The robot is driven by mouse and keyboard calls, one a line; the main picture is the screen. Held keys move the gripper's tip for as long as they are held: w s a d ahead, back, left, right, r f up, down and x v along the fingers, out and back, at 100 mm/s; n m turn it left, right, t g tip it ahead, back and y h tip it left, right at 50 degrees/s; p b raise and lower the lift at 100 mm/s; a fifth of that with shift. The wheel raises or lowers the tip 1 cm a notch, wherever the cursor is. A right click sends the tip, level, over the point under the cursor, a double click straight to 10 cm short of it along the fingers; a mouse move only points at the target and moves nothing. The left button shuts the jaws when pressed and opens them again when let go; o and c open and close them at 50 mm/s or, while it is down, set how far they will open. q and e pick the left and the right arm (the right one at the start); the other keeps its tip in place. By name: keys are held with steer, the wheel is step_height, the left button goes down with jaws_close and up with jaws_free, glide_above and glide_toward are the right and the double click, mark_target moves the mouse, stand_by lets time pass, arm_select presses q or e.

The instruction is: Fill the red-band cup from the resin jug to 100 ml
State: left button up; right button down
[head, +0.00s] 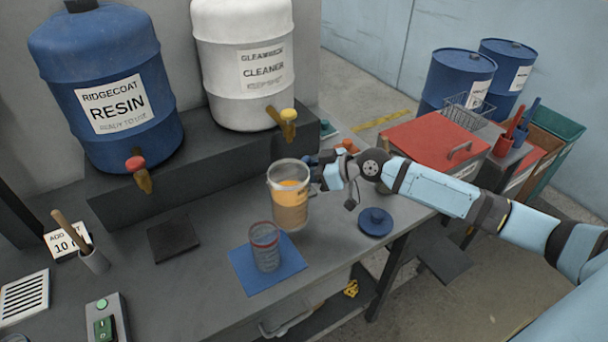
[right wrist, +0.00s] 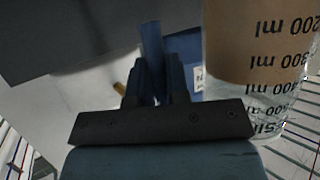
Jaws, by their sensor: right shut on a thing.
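The resin jug (head: 290,208) is clear, with tan resin inside and an orange surface showing through its open top. It stands nearly upright, just behind and right of the cup. My right gripper (head: 322,176) is shut on the jug at its right side; the jug's ml marks show upside down in the right wrist view (right wrist: 262,60). The red-band cup (head: 265,252) is clear with a red band near its rim. It stands upright on a blue mat (head: 243,270) and looks empty. My left gripper is out of view.
A blue resin drum (head: 70,60) and white cleaner drum (head: 240,25) stand on a dark ledge behind. A blue lid (head: 375,222) lies right of the jug. A dark square pad (head: 173,240) and a stick holder (head: 94,261) are at left. Bench around the mat is mostly clear.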

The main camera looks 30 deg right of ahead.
mark_target(296, 162)
steer(key=shift+w+r+p, duration=0.1)
steer(key=shift+r+p, duration=0.2)
steer(key=shift+p, duration=0.05)
steer(key=r+p, duration=0.1)
steer(key=p, duration=0.2)
steer(key=shift+a+r+n+h, duration=0.1)
steer(key=shift+r+n+h, duration=0.1)
steer(key=shift+n+h, duration=0.15)
steer(key=shift+s+a+r+n+p, duration=0.1)
steer(key=shift+s+r+n+p, duration=0.2)
steer(key=shift+p, duration=0.7)
steer(key=r+n+h+p, duration=0.1)
steer(key=p, duration=0.1)
steer(key=a+r+n+t+p, duration=0.1)
steer(key=p, duration=0.1)
steer(key=shift+s+r+h+p, duration=0.2)
steer(key=shift+h+p, duration=0.15)
steer(key=shift+p, duration=0.05)
steer(key=s+a+n, duration=0.1)
steer(key=a+r+n+t+h, duration=0.1)
steer(key=a, duration=0.1)
steer(key=shift+s+r+n, duration=0.1)
steer(key=shift+s+n, duration=0.15)
steer(key=shift+s, duration=0.15)
steer(key=shift+w+d, duration=0.1)
steer(key=shift+d, duration=0.1)
steer(key=shift+r+p, duration=0.1)
steer(key=shift+p, duration=0.2)
